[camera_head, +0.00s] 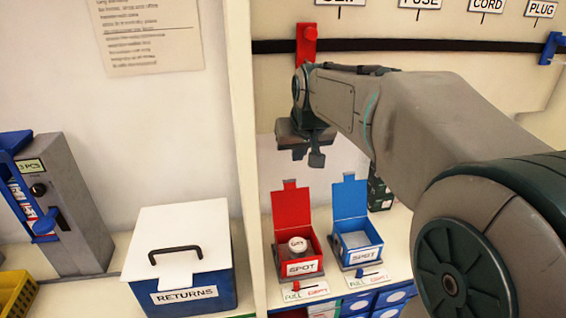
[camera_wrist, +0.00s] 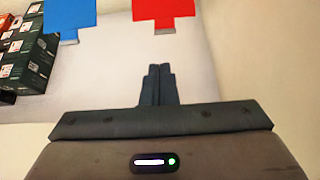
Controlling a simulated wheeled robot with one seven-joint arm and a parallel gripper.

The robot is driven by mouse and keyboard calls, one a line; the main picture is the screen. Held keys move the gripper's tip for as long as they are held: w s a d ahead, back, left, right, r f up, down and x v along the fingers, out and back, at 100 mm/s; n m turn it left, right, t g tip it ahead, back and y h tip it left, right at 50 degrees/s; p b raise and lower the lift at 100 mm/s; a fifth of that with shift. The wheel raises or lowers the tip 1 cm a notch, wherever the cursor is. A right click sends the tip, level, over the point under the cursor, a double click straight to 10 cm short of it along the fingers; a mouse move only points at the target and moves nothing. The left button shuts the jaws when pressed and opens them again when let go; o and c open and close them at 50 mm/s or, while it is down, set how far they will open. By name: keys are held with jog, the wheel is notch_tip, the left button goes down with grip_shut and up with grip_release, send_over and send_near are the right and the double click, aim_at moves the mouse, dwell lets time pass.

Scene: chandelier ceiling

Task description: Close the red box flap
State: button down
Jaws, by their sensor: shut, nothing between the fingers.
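The red box (camera_head: 298,262) labelled SPOT stands on the shelf in the head view. Its flap (camera_head: 291,208) stands upright at the back, open, and a round white-topped item (camera_head: 298,245) sits inside. My gripper (camera_head: 317,160) is above and slightly behind the flap, apart from it, with its fingers together and empty. In the wrist view the red flap (camera_wrist: 163,10) shows at the top edge, beyond the shut fingertips (camera_wrist: 160,68). The rest of the red box is out of the wrist view.
A blue SPOT box (camera_head: 357,245) with its flap (camera_head: 350,199) up stands right beside the red one. A RETURNS bin (camera_head: 185,292) is at left. Small dark boxes (camera_head: 379,194) stand behind the blue box. A rail with a red clip (camera_head: 306,44) runs above.

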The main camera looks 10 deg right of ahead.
jog(key=x, duration=0.9)
jog(key=shift+w+f, duration=0.25)
jog(key=shift+f, duration=0.05)
jog(key=shift+d+b, duration=0.15)
jog(key=shift+b, duration=0.25)
